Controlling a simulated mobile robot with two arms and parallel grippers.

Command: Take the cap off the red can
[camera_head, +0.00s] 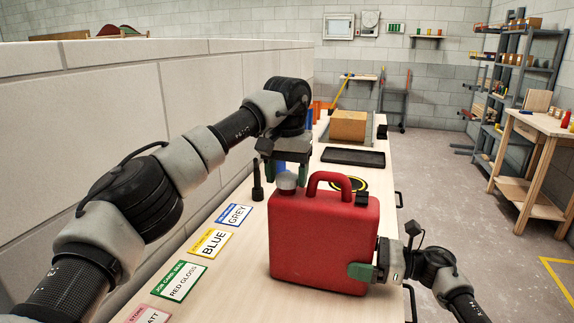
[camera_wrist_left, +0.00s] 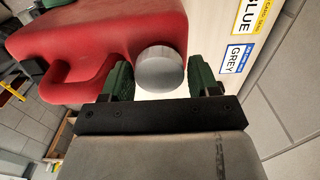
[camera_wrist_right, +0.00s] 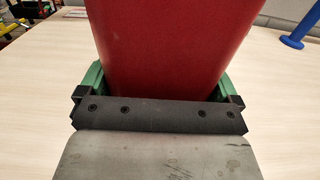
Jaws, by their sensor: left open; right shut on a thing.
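The red can (camera_head: 322,242) stands upright on the bench, with a handle on top; it also shows in the left wrist view (camera_wrist_left: 72,52) and the right wrist view (camera_wrist_right: 172,45). Its grey cap (camera_head: 287,182) sits at the can's top left corner; in the left wrist view the cap (camera_wrist_left: 161,70) lies between the fingers. My left gripper (camera_head: 287,172) is open, pointing down over the cap, with a finger on either side. My right gripper (camera_head: 366,272) is shut on the can's lower right side; the right wrist view shows its green fingers (camera_wrist_right: 160,85) on both sides of the can.
Label cards such as the BLUE card (camera_head: 211,243) lie along the bench's left edge by the wall. A dark upright tool (camera_head: 257,182) stands left of the cap. Behind the can are a black tray (camera_head: 353,157) and a cardboard box (camera_head: 348,125).

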